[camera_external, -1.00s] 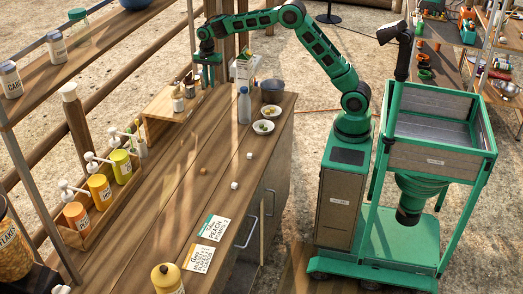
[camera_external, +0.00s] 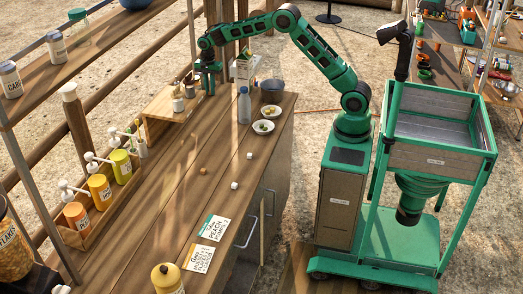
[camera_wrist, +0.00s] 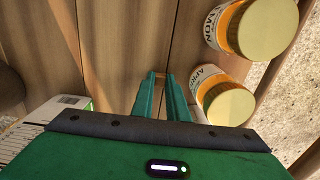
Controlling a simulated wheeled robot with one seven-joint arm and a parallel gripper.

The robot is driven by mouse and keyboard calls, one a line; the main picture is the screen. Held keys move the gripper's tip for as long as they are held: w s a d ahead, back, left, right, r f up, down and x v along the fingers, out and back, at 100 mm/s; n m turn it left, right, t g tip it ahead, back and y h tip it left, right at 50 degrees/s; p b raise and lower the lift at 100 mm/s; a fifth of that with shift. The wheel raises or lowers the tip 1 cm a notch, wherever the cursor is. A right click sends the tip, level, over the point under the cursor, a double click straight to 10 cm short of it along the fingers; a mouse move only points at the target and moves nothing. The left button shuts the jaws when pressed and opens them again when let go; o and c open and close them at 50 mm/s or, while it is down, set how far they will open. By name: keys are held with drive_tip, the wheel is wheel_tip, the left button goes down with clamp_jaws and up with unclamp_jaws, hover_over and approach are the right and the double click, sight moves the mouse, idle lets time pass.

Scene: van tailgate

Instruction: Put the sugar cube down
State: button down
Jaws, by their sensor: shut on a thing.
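My gripper (camera_external: 208,92) is over the far left part of the wooden counter (camera_external: 185,215), to the right of the small wooden shelf. In the wrist view my gripper (camera_wrist: 160,78) points down at the planks, its two green fingers close together. A small brownish piece, apparently the sugar cube (camera_wrist: 159,74), shows between the fingertips. The fingers hide most of it, and I cannot tell its gap to the wood. On the counter lie two white cubes, one farther back (camera_external: 249,155) and one nearer (camera_external: 235,185), and a brown cube (camera_external: 204,169).
In the wrist view two amber jars, an upper one (camera_wrist: 266,28) and a lower one (camera_wrist: 228,104), stand right of the fingers; the lower is close. A carton (camera_wrist: 62,110) is at left. A bottle (camera_external: 244,106) and two plates (camera_external: 260,128) stand on the counter.

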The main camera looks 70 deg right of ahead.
drive_tip(key=c, duration=1.7)
unclamp_jaws()
drive_tip(key=shift+c, duration=0.2)
wheel_tip(320, 180, up, 12)
drive_tip(key=shift+r, duration=0.1)
